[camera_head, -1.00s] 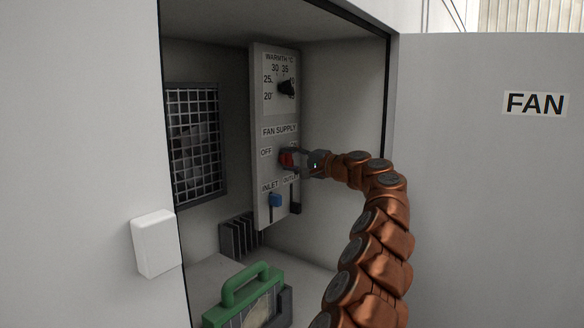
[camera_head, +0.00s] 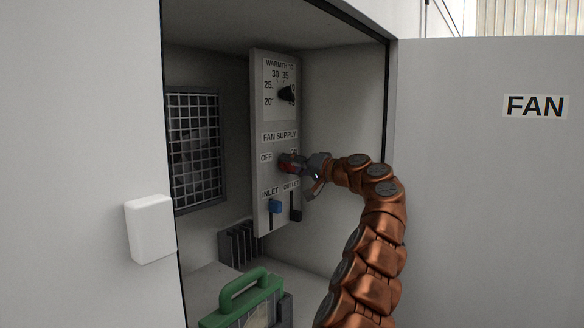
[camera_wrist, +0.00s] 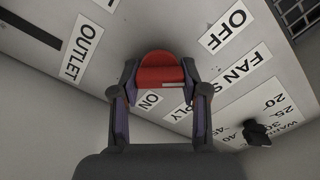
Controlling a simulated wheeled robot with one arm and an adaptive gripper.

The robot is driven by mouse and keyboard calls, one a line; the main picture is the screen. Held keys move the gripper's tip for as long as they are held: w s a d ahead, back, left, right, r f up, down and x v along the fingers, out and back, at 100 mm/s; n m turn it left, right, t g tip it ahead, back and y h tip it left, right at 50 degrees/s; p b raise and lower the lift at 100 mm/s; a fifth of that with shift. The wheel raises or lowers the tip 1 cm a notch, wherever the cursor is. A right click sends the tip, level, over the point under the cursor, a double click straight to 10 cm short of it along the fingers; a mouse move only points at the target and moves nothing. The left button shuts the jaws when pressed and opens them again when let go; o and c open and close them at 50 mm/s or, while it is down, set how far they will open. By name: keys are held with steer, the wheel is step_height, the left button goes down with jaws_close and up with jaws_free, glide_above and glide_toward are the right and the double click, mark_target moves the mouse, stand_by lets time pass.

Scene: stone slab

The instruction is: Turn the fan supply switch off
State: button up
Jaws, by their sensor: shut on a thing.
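The fan supply switch is a red rotary knob (camera_head: 287,164) on the grey control panel (camera_head: 263,216) inside the open cabinet. In the wrist view the red knob (camera_wrist: 160,72) sits between the two fingers of my gripper (camera_wrist: 160,88), with a white mark on its face. My gripper (camera_head: 296,166) is shut on the knob, one finger on each side. The OFF label (camera_head: 266,157) is left of the knob. In the wrist view the ON label (camera_wrist: 150,101) shows between the fingers, and the OFF label (camera_wrist: 227,26) is at upper right. My fingers partly hide the knob in the head view.
The black warmth dial (camera_head: 287,93) is above the knob. The blue inlet slider (camera_head: 275,206) and the dark outlet slider (camera_head: 295,215) are below. A green-handled unit (camera_head: 245,290) stands on the cabinet floor. The open FAN door (camera_head: 480,190) is on the right.

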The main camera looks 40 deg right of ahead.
steer(key=shift+a, duration=0.1)
stand_by(0.3)
steer(key=o, duration=1.2)
steer(key=shift+c, duration=0.2)
steer(key=v, duration=1.2)
